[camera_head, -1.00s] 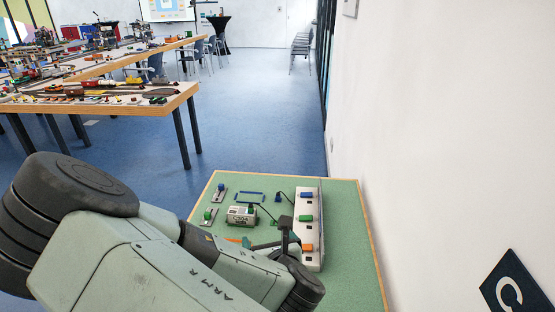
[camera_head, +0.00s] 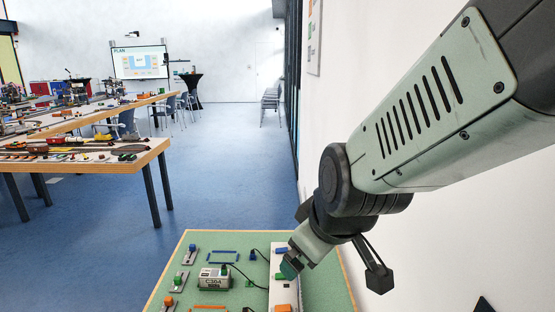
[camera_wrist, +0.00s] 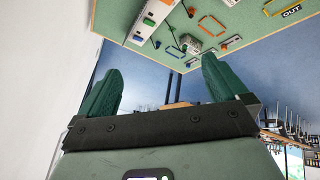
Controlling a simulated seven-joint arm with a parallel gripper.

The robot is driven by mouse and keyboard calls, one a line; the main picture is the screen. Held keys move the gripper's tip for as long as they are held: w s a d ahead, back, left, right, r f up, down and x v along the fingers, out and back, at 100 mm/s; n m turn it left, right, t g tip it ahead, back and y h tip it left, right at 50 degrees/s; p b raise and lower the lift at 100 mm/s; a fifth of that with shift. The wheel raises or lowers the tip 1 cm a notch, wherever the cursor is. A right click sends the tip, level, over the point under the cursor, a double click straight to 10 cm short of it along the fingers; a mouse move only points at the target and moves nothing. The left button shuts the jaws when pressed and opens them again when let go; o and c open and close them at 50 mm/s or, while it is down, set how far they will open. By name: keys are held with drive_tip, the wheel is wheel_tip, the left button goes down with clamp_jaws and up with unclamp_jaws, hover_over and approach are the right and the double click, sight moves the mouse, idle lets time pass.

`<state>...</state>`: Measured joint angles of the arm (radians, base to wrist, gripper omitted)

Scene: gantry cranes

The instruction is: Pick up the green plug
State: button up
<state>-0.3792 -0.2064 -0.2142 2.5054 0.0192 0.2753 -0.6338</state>
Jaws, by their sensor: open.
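A small green plug (camera_head: 224,268) shows at the grey box (camera_head: 214,281) on the green board in the head view, with a dark cable by it. Another green piece (camera_head: 279,277) sits on the white strip (camera_head: 276,292), between a blue and an orange one. A further green piece (camera_head: 180,274) stands on a holder at the board's left. My gripper (camera_head: 291,267) is over the strip in the head view, partly covering it. In the wrist view its two dark green fingers (camera_wrist: 162,63) are spread apart with nothing between them. The board lies beyond the fingertips there.
A blue plug (camera_head: 253,256) stands left of the strip. Blue (camera_head: 222,255) and orange (camera_head: 209,308) outlines mark the board (camera_head: 200,239). A white wall (camera_head: 390,250) rises close on the right. A cluttered wooden table (camera_head: 150,151) stands farther off at left.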

drive_tip(key=s+d+r+m, duration=0.3)
drive_tip(key=s+r+m, duration=0.1)
drive_tip(key=s+r, duration=0.1)
drive_tip(key=shift+s+r, duration=0.35)
drive_tip(key=shift+s, duration=0.05)
drive_tip(key=s+r+m, duration=0.1)
drive_tip(key=s, duration=0.1)
drive_tip(key=s+d+r+m+h, duration=0.1)
drive_tip(key=s, duration=0.2)
drive_tip(key=s+d+r+m, duration=0.1)
drive_tip(key=s+m, duration=0.1)
drive_tip(key=shift+s+d+r+g+h, duration=0.15)
drive_tip(key=shift+g+h, duration=0.15)
drive_tip(key=shift+c, duration=1.1)
drive_tip(key=shift+s, duration=0.1)
drive_tip(key=c, duration=0.7)
drive_tip(key=shift+c, duration=0.2)
